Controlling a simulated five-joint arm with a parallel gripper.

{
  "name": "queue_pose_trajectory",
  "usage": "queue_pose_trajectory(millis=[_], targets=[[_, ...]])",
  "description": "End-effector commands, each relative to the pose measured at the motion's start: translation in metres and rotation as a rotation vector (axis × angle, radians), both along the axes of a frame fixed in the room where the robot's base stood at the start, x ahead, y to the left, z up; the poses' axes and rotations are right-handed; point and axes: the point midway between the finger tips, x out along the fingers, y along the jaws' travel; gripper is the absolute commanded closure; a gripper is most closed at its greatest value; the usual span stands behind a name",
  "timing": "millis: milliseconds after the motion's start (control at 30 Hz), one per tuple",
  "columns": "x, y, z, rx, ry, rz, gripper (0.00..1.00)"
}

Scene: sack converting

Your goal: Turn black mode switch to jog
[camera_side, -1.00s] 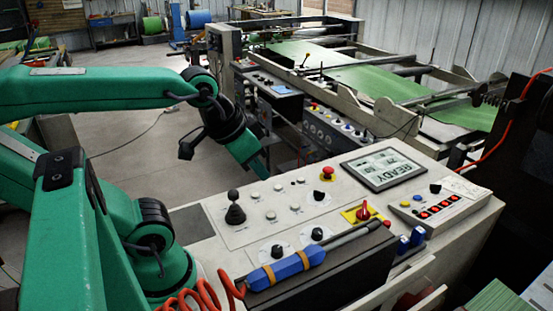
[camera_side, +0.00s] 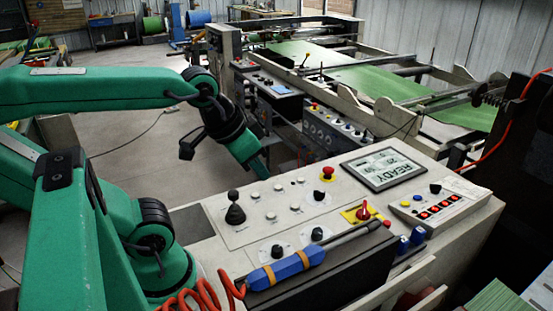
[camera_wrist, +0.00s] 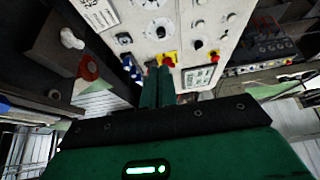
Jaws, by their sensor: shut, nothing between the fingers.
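The sloped pale control panel (camera_side: 345,215) carries several black knobs. One black knob (camera_side: 319,195) is near the red mushroom button, another (camera_side: 317,234) is near the front edge, and a third (camera_side: 277,251) is to its left. I cannot read which is the mode switch or its marks. My gripper (camera_side: 264,174) is shut and empty, pointing down over the panel's back left edge, apart from the knobs. In the wrist view its green fingers (camera_wrist: 158,88) are together, with black knobs (camera_wrist: 198,45) beyond them.
A black joystick (camera_side: 235,208) stands up on the panel's left. A red mushroom button (camera_side: 327,172), a red switch (camera_side: 364,210) on a yellow plate and a READY display (camera_side: 383,169) are to the right. A blue-handled tool (camera_side: 286,269) lies along the front.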

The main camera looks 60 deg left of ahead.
Motion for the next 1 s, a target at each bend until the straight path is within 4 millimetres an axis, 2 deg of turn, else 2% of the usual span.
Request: queue_pose_trajectory(millis=[33, 267, 567, 767, 1000], targets=[[0.0, 0.0, 0.0, 0.0, 0.0, 0.0, 0.9], [0.007, 0.002, 0.002, -0.006, 0.013, 0.02, 0.45], [0.042, 0.011, 0.006, -0.036, 0.08, 0.114, 0.45], [0.076, 0.022, 0.005, -0.063, 0.137, 0.203, 0.45], [0.117, 0.038, -0.007, -0.094, 0.204, 0.311, 0.45]])
